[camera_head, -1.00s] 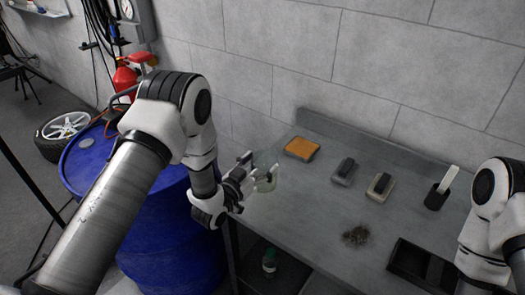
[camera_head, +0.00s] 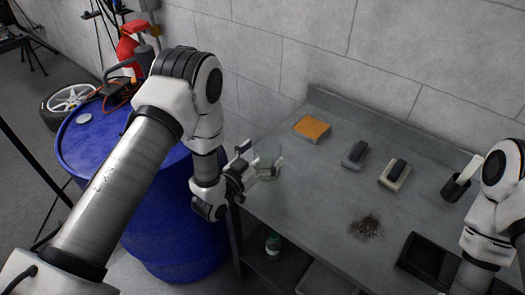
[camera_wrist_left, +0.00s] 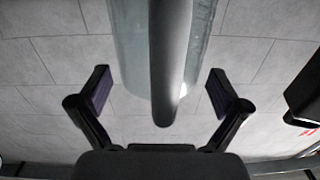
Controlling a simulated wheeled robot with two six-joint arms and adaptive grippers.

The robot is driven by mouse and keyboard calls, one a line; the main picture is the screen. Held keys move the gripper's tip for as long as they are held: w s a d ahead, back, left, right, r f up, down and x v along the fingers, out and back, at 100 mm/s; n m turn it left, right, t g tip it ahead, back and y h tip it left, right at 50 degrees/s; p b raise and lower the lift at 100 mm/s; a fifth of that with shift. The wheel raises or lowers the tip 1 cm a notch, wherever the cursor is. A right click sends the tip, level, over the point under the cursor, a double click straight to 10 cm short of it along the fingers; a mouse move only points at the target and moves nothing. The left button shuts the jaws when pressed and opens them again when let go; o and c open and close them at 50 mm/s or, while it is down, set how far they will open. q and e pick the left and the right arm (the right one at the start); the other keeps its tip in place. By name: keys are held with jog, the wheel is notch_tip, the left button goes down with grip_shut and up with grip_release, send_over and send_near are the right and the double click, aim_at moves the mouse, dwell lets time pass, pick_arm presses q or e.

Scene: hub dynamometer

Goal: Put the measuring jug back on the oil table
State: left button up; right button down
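The clear measuring jug (camera_head: 268,152) is at the left end of the grey metal table (camera_head: 310,215), seemingly standing on it. Its base is hard to make out behind my gripper. My left gripper (camera_head: 260,166) is beside the jug on its near left side. In the left wrist view, the jug's dark handle (camera_wrist_left: 170,60) runs between the two spread fingers (camera_wrist_left: 160,92), with a gap on each side. The clear wall of the jug (camera_wrist_left: 129,45) is behind the handle. My right arm shows at the right edge, but its gripper cannot be seen.
Dark shavings (camera_head: 365,227) and a black tray (camera_head: 423,262) lie nearer. A blue drum (camera_head: 165,235) stands left.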

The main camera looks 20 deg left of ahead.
pick_arm(q)
jog(key=b+v, duration=0.3)
jog(key=v, duration=0.9)
jog(key=s+f+n+g+y, duration=0.1)
jog(key=s+f+g, duration=0.25)
jog(key=f, duration=0.35)
jog(key=s+f+g+y, duration=0.1)
jog(key=s+f+g, duration=0.2)
jog(key=f+g, duration=0.3)
jog(key=s+a+f+n+g+y, duration=0.1)
jog(key=s+f+g, duration=0.3)
jog(key=s, duration=0.4)
jog(key=s+a+f+n+g+y, duration=0.2)
jog(key=s+f+g, duration=0.1)
jog(key=s+f, duration=0.3)
jog(key=shift+s+g+y, duration=0.3)
jog(key=shift+s+g, duration=0.05)
jog(key=shift+s, duration=0.9)
